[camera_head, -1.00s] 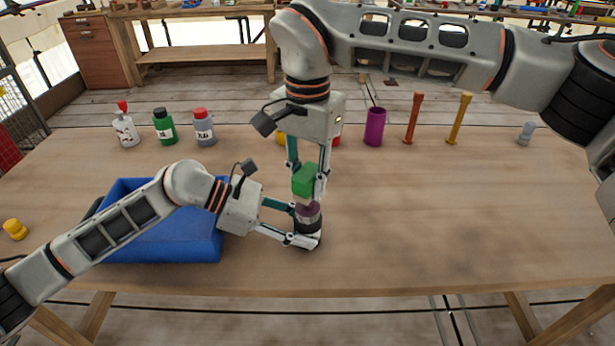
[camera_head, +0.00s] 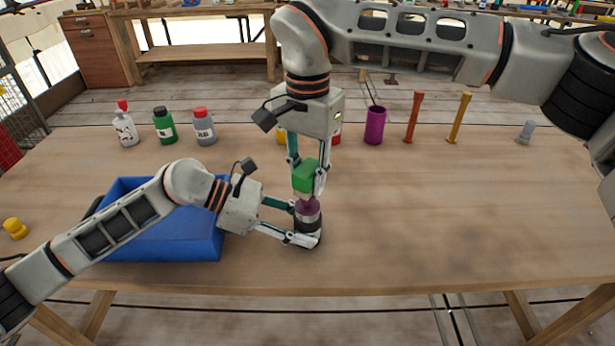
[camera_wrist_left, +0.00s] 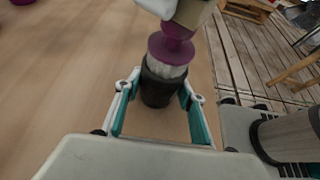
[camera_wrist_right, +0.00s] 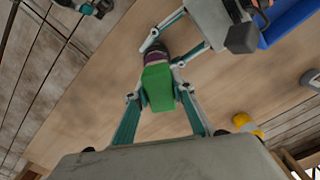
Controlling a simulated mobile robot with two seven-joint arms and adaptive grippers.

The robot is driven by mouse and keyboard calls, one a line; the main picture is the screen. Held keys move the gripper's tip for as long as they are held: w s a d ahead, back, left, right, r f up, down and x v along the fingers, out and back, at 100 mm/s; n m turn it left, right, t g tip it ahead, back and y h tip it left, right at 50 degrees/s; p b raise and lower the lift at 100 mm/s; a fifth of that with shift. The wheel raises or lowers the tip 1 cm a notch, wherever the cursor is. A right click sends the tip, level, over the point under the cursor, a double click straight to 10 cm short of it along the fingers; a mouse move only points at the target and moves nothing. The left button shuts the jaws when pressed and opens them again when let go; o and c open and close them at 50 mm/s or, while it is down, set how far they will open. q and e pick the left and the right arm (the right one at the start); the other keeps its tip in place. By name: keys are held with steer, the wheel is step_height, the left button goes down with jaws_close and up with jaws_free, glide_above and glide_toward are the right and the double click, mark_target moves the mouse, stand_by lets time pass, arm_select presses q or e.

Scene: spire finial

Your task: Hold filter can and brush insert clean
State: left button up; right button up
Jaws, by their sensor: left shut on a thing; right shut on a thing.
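The filter can is a black cylinder (camera_wrist_left: 158,90), upright on the table, with a pale-banded insert (camera_wrist_left: 166,64) and purple flange at its top. How deep the insert sits is unclear. My left gripper (camera_head: 304,227) is shut around the can low down, one finger on each side; it also shows in the left wrist view (camera_wrist_left: 160,98). My right gripper (camera_head: 307,178) points down, shut on the brush, a green block (camera_head: 305,176) with a tan underside. The brush is directly above the purple knob (camera_head: 308,205), at or very near contact. In the right wrist view the green block (camera_wrist_right: 158,87) hides most of the can.
A blue bin (camera_head: 160,246) stands left, under my left arm. Bottles (camera_head: 165,129), a purple cup (camera_head: 375,124), an orange post (camera_head: 412,118) and a gold post (camera_head: 460,118) line the back. A yellow piece (camera_head: 15,228) lies far left. The right tabletop is clear.

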steer(key=shift+s, duration=0.45)
steer(key=shift+r, duration=0.1)
steer(key=d+r, duration=0.5)
steer(key=r, duration=0.2)
stand_by(0.4)
stand_by(0.4)
steer(key=a, duration=0.1)
steer(key=a+f, duration=0.1)
steer(key=a, duration=0.1)
steer(key=a+f, duration=0.1)
steer(key=a, duration=0.1)
steer(key=shift+f, duration=2)
steer(key=shift+f, duration=0.6)
